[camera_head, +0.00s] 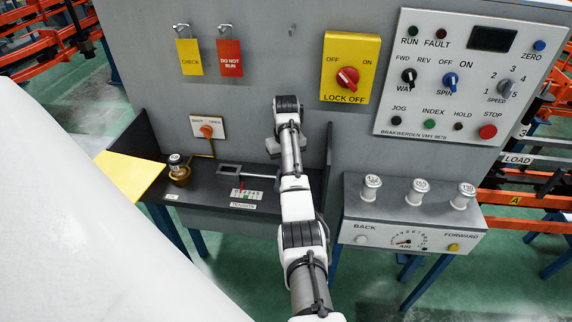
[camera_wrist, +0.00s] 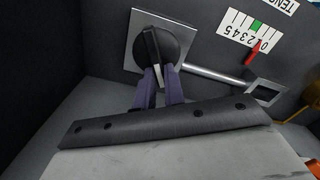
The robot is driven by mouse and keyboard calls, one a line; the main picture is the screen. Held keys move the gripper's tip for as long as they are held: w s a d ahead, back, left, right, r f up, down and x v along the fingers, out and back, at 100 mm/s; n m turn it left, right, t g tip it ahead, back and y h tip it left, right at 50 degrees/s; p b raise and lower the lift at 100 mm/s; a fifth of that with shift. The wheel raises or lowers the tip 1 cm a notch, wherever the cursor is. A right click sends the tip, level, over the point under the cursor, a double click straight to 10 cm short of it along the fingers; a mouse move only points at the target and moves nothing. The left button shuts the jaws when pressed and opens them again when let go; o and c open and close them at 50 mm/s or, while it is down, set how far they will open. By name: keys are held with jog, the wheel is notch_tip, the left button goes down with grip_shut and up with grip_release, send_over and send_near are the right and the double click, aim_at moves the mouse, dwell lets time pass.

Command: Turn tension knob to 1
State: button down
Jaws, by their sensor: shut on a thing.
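The tension knob (camera_wrist: 160,45) is a round black knob with a raised grip bar on a square light plate in the wrist view. My gripper (camera_wrist: 159,84) is shut on its grip bar, one purple finger on each side. In the head view my arm hides the knob. The white tension scale (camera_wrist: 245,31) with numbers 0 to 5 lies beside it, with a green mark. A red pointer (camera_wrist: 250,55) reaches to the scale's edge near its low numbers; I cannot tell the exact reading. The scale also shows in the head view (camera_head: 247,196).
A metal rod (camera_wrist: 215,76) runs from the knob plate to a square frame (camera_wrist: 265,91). A brass pot with a weight (camera_head: 179,171) stands on the left of the shelf. The grey wall rises close behind, and an air box (camera_head: 400,231) stands right of my arm.

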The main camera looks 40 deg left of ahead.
jog(key=c, duration=1.5)
grip_release()
jog(key=shift+r, duration=0.15)
notch_tip(320, 180, up, 6)
jog(key=shift+r, duration=0.1)
jog(key=shift+w+a+r, duration=0.1)
jog(key=shift+w+r, duration=0.05)
jog(key=shift+r, duration=3.55)
jog(key=shift+s, duration=0.2)
